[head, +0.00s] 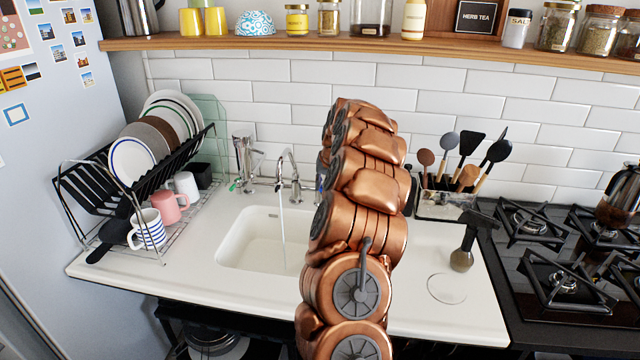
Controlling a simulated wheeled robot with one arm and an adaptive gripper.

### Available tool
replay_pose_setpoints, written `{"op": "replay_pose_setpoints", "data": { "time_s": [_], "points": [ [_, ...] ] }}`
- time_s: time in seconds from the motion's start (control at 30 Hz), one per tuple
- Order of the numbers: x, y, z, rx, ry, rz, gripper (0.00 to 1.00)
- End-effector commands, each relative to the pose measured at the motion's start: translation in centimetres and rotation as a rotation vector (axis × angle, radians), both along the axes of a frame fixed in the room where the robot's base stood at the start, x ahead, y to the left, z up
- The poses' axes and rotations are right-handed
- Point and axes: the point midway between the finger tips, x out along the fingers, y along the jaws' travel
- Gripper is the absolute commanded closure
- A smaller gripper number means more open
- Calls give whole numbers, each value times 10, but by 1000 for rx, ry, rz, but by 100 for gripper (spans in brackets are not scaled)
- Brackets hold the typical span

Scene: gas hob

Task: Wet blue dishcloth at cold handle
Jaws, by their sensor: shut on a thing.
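The white sink basin (240,240) is set in the worktop. A metal tap (290,170) stands behind it, and a thin stream of water (283,230) runs from it into the basin. A small blue-marked upright part (319,184) shows just right of the tap, partly covered by my arm; I cannot tell if it is the cold handle. My copper-coloured arm stretches across the right side of the sink towards the wall. My gripper is hidden behind it. I see no blue dishcloth; the right part of the basin is hidden by the arm.
Left of the sink is a dish rack (130,190) with plates and mugs. Another metal fitting (243,160) stands at the basin's back left. A utensil holder (440,203), a dark-handled brush (463,255) and the hob (560,260) are on the right. A shelf (400,45) runs above.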

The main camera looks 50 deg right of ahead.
Motion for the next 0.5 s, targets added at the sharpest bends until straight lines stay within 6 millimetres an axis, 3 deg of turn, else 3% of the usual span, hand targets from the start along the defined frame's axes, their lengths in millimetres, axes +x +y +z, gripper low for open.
{"op": "replay_pose_setpoints", "data": {
  "time_s": [0.2, 0.23, 0.43, 0.5],
  "points": [
    [-2, 2, -5, 7, 11, 2, 100],
    [-2, 2, -5, 7, 11, 2, 87],
    [-2, 3, -1, 3, 5, 1, 66],
    [-3, 4, 1, 1, 3, 0, 64]
  ]
}}
